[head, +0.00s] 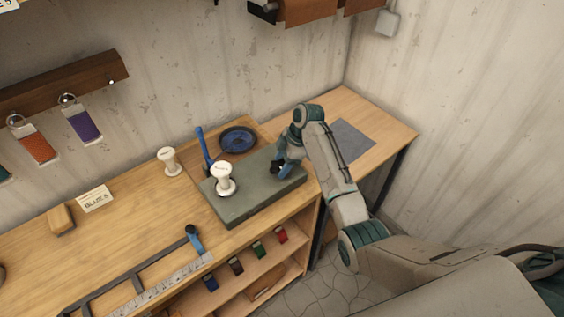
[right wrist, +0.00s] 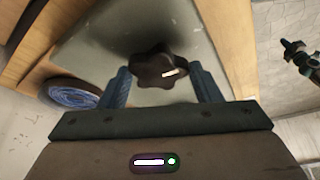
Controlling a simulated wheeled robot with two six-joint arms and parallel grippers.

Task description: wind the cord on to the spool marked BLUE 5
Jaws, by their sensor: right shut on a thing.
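A white spool (head: 223,180) stands on a grey-green block (head: 250,200) on the bench. A second white spool (head: 168,161) stands on the wood to its left. I cannot read a mark on either spool. Blue cord (head: 238,139) lies coiled in a dark round dish behind the block; it also shows in the right wrist view (right wrist: 75,94). My right gripper (head: 279,167) is at the block's right end, shut on a dark star-shaped knob (right wrist: 152,70), with a blue finger on each side of it. My left gripper is out of view.
A slanted blue post (head: 205,150) rises beside the spool on the block. A lettered card (head: 95,198), a wooden block (head: 60,219) and a ruler (head: 160,291) lie on the bench at left. A grey mat (head: 351,140) lies at right. Coloured tags fill the shelf below.

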